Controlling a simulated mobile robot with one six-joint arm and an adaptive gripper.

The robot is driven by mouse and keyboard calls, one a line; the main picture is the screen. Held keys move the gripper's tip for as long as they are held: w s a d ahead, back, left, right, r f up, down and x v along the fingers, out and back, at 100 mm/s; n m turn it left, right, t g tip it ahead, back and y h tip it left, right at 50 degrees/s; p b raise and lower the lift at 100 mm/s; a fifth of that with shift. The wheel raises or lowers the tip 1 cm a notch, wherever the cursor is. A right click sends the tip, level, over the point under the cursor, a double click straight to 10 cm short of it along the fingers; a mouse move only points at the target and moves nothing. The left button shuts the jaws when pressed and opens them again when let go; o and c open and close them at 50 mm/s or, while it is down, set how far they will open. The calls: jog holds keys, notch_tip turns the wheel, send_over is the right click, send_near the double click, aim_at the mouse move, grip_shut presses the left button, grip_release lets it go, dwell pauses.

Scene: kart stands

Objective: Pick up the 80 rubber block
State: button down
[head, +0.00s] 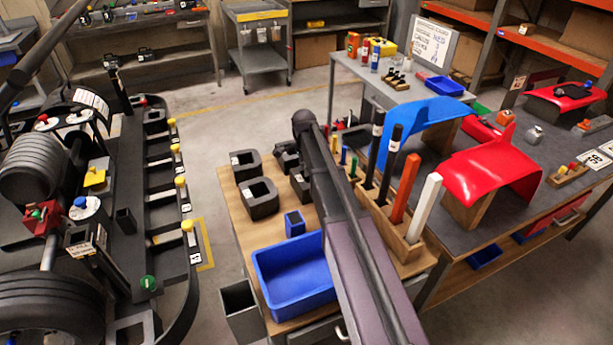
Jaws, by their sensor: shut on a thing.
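Several black rubber blocks with square openings stand on the wooden bench top in the head view. One block (245,165) is at the back left, and a larger one (264,199) is in front of it. Another dark block (299,187) is partly covered by my arm. White labels show on some blocks, but I cannot read which is the 80.
A blue bin (292,275) and a small blue cup (294,223) stand on the bench. Right of my arm, a wooden rack (405,250) holds tall black, orange and white bars. A kart (110,220) stands left, with open floor between.

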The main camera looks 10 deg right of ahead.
jog(key=shift+r, duration=0.15)
notch_tip(320, 180, up, 10)
jog(key=p, duration=1)
jog(key=shift+f, duration=0.2)
jog(key=shift+r, duration=0.1)
dwell(0.3)
